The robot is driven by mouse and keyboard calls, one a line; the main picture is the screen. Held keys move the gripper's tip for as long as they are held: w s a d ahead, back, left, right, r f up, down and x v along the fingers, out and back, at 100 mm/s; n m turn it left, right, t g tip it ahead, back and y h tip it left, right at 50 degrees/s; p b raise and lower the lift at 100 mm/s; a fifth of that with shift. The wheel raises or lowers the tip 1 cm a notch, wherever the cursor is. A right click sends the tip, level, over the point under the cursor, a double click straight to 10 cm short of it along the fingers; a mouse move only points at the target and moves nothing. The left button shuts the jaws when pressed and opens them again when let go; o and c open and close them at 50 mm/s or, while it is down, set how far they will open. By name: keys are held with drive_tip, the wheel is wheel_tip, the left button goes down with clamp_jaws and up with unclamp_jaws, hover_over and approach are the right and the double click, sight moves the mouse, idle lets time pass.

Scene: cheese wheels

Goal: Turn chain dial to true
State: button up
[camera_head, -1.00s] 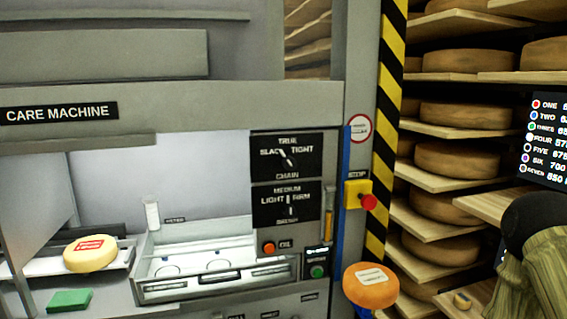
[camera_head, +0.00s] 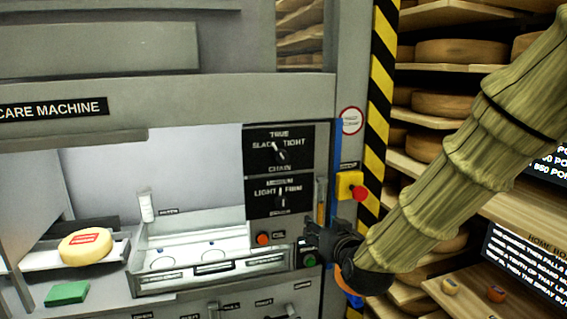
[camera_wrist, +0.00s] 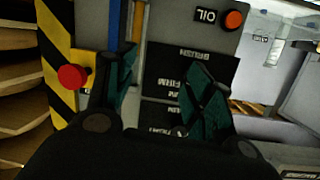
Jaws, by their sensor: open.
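The chain dial (camera_head: 281,153) is the upper dial on the machine's black panel, with TRUE above it, SLACK left and TIGHT right. Its white pointer leans up and left, between SLACK and TRUE. The brush dial (camera_head: 282,197) sits below it, its pointer roughly upright. My gripper (camera_head: 312,238) is below and right of both dials, near the green button, apart from the chain dial. In the wrist view, my open gripper (camera_wrist: 162,85) has its dark green fingers spread before the upside-down dial panel (camera_wrist: 168,62). The fingers and wrist hide much of the dials there.
An orange OIL button (camera_head: 263,239) and a red stop knob on a yellow box (camera_head: 351,187) are close to my gripper. A striped post (camera_head: 380,90) and cheese shelves stand right. A cheese wheel (camera_head: 86,246) and green block (camera_head: 67,293) lie left.

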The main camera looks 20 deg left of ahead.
sight(283, 158)
drive_tip(key=s+a+r+n+t+y, duration=0.1)
drive_tip(key=a+r, duration=0.2)
drive_tip(key=r, duration=0.4)
drive_tip(key=s+a+r+n+t+y, duration=0.1)
drive_tip(key=a+r, duration=0.2)
drive_tip(key=r, duration=0.5)
drive_tip(key=p+x, duration=0.2)
drive_tip(key=x, duration=0.3)
drive_tip(key=p+x, duration=0.2)
drive_tip(key=x, duration=0.4)
drive_tip(key=shift+s+a+f+p, duration=0.15)
drive_tip(key=shift+a+f+p, duration=0.1)
drive_tip(key=shift+p, duration=0.1)
drive_tip(key=shift+r, duration=0.1)
drive_tip(key=shift+c, duration=0.2)
drive_tip(key=c, duration=1)
